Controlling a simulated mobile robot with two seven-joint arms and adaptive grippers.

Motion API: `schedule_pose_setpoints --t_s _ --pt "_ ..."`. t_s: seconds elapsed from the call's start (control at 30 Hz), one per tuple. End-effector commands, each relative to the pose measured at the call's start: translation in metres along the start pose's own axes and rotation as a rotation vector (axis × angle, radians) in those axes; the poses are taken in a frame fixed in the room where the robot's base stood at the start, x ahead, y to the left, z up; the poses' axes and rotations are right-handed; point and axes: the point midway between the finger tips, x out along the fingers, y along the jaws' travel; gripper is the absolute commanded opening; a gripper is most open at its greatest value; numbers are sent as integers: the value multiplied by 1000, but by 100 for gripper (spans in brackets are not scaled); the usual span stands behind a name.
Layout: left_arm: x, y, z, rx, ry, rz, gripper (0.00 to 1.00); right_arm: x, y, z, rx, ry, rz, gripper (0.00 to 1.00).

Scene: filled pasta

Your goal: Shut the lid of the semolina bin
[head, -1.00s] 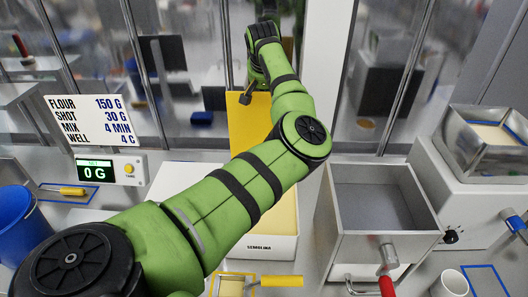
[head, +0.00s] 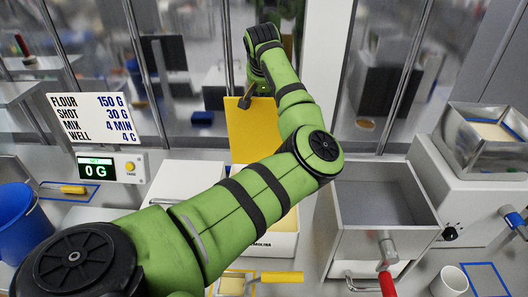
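The semolina bin (head: 286,246) is a white box with a label on its front, partly hidden behind my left arm. Its yellow lid (head: 252,128) stands raised at the back of the bin, so the bin is open. Pale yellow content shows at the right of the arm. My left arm reaches across the bin. Its gripper (head: 251,92) is at the lid's top edge, with a dark finger overlapping that edge; I cannot tell whether it touches. The wrist hides most of the gripper, so its opening is unclear. My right gripper is not in view.
An open grey drawer-like box (head: 385,205) stands right of the bin, with a red-handled tool (head: 387,284) before it. A white cup (head: 452,281) is at front right. A yellow-handled scoop (head: 270,278) lies before the bin. A scale display (head: 97,169) and blue bucket (head: 22,222) are left.

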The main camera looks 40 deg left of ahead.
Motion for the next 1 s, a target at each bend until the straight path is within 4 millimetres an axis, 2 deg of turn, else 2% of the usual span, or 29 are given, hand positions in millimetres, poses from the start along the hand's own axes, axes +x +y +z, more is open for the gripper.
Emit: schedule_pose_setpoints --t_s 0.03,1.0 --pt "15 2 22 9 -52 2 0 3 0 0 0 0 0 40" --pt "-20 3 80 10 -53 4 0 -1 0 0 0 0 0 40"
